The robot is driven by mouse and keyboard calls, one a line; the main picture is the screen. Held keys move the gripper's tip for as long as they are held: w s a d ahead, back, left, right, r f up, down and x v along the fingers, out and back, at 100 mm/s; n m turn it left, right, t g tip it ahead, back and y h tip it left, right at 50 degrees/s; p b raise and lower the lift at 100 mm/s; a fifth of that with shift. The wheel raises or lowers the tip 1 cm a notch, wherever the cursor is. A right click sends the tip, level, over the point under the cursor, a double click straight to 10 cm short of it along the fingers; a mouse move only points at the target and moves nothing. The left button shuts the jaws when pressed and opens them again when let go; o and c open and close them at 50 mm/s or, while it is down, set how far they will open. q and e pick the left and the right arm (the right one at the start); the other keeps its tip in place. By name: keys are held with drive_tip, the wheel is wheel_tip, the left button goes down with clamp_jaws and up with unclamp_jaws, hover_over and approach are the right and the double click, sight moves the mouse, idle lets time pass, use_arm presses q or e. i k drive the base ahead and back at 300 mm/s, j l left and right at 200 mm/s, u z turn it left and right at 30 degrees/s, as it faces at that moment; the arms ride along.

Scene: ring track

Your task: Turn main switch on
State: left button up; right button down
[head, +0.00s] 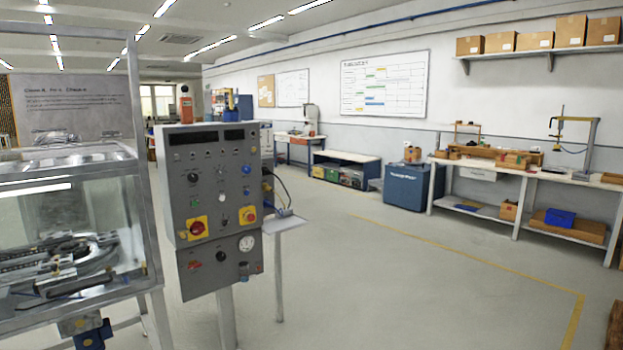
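A grey control panel (212,165) stands on a post at the left of the head view. It carries dials, small knobs and dark displays along its top. A red round knob on a yellow plate (197,229) sits at its lower left. A smaller orange-red knob on a yellow plate (247,216) sits at its lower right. Which control is the main switch cannot be told; labels are too small to read. Neither of my grippers is in view.
A glass-walled metal case (75,215) with a ring-shaped track stands left of the panel. A small side shelf (285,222) juts out at the panel's right. Open floor (400,290) lies to the right. Workbenches (530,178) and a blue cabinet (413,186) line the far wall.

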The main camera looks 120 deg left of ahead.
sight(197, 228)
drive_tip(key=u, duration=4.55)
